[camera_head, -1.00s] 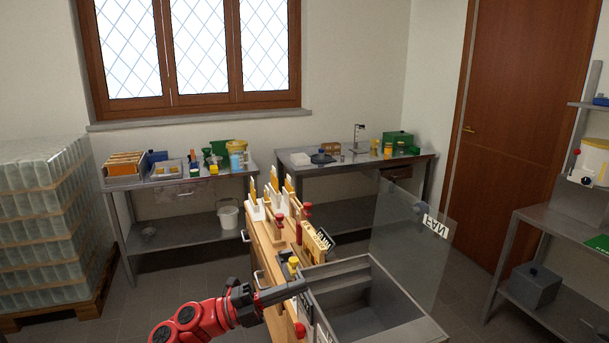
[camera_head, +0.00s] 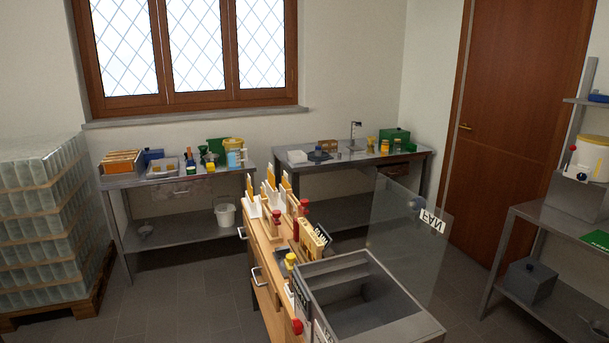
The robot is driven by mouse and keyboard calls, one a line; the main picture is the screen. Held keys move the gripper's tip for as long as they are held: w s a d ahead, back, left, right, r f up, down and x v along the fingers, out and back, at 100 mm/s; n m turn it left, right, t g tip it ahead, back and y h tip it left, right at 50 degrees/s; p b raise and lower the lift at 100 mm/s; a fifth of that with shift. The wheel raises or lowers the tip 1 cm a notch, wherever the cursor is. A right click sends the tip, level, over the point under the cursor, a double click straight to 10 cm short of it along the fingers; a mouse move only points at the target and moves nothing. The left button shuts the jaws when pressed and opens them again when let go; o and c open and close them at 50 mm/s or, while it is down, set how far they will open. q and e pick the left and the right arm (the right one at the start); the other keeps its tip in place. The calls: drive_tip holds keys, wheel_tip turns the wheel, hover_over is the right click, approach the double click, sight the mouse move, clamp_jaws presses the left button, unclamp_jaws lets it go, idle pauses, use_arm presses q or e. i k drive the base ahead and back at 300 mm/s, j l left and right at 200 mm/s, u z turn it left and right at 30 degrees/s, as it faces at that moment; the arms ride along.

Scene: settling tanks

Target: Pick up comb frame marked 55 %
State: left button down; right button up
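Several upright yellow-orange pieces that look like comb frames, one at the left (camera_head: 250,186), one in the middle (camera_head: 270,180) and one at the right (camera_head: 286,184), stand in white and wooden holders at the far end of the wooden cabinet (camera_head: 262,262). They are too small for me to read any marking, so I cannot tell which is 55 %. Neither of my grippers shows in the head view.
A grey open tank (camera_head: 420,335) with a clear panel (camera_head: 395,215) marked FAN stands at the cabinet's near end. Behind are two metal tables, left (camera_head: 130,183) and right (camera_head: 345,163). A pallet stack (camera_head: 45,225) is at far left. Floor between is clear.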

sight(312, 246)
drive_tip(key=l+u, duration=0.1)
drive_tip(key=u, duration=0.15)
drive_tip(key=l+u, duration=0.15)
drive_tip(key=u, duration=0.15)
drive_tip(key=l+u, duration=0.15)
drive_tip(key=l, duration=0.3)
drive_tip(key=l+u, duration=0.15)
drive_tip(key=l, duration=0.3)
drive_tip(key=k+l+u, duration=0.15)
drive_tip(key=l, duration=0.3)
drive_tip(key=k+l+u, duration=0.15)
drive_tip(key=l, duration=0.3)
drive_tip(key=k+l, duration=0.1)
drive_tip(key=l, duration=0.45)
drive_tip(key=k+l, duration=0.1)
drive_tip(key=l, duration=0.4)
drive_tip(key=k+l, duration=0.1)
drive_tip(key=l, duration=0.45)
drive_tip(key=i+l, duration=0.45)
drive_tip(key=l, duration=0.3)
drive_tip(key=i+l, duration=0.25)
drive_tip(key=i+l+u, duration=0.1)
drive_tip(key=l, duration=0.4)
drive_tip(key=i+l, duration=0.3)
drive_tip(key=i+j, duration=0.1)
drive_tip(key=i, duration=0.5)
drive_tip(key=i+j, duration=0.15)
drive_tip(key=i, duration=0.4)
drive_tip(key=u, duration=0.05)
